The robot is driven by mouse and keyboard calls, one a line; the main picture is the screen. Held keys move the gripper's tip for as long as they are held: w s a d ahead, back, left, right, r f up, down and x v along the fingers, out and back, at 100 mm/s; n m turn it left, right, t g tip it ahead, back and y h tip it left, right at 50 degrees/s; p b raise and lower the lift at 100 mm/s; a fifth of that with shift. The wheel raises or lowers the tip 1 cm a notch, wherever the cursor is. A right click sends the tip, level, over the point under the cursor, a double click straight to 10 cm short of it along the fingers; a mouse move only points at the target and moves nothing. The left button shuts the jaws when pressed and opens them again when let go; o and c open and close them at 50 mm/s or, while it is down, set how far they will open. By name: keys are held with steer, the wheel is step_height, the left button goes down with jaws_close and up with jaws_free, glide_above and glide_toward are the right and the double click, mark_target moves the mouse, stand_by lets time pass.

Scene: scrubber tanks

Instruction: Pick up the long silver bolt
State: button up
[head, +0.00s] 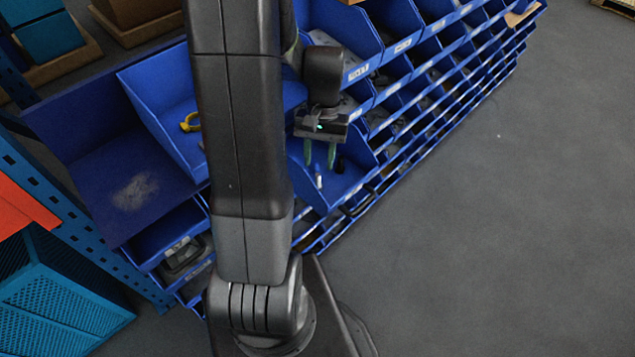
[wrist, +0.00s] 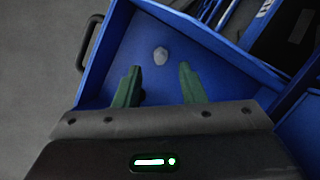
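My gripper (head: 320,166) points down over an open blue bin (head: 347,188) in the rack. Its two green fingers are apart with nothing between them; they also show in the wrist view (wrist: 158,67). A small light-grey piece (wrist: 160,55) lies in the bin, just beyond the gap between the fingertips. It may be the silver bolt seen nearly end-on; its length does not show. In the head view a small whitish-blue piece (head: 318,177) shows just below the fingertips. A small dark thing (head: 340,165) is right of the fingers.
Rows of blue bins continue to the upper right. A larger blue bin (head: 160,110) with a yellow item (head: 190,123) stands left of my arm. The bin's walls stand close around the gripper. Grey floor (head: 500,220) at right is clear.

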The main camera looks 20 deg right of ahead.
mark_target(318, 174)
steer(key=shift+x, duration=2.75)
steer(key=shift+c, duration=0.5)
jaws_close()
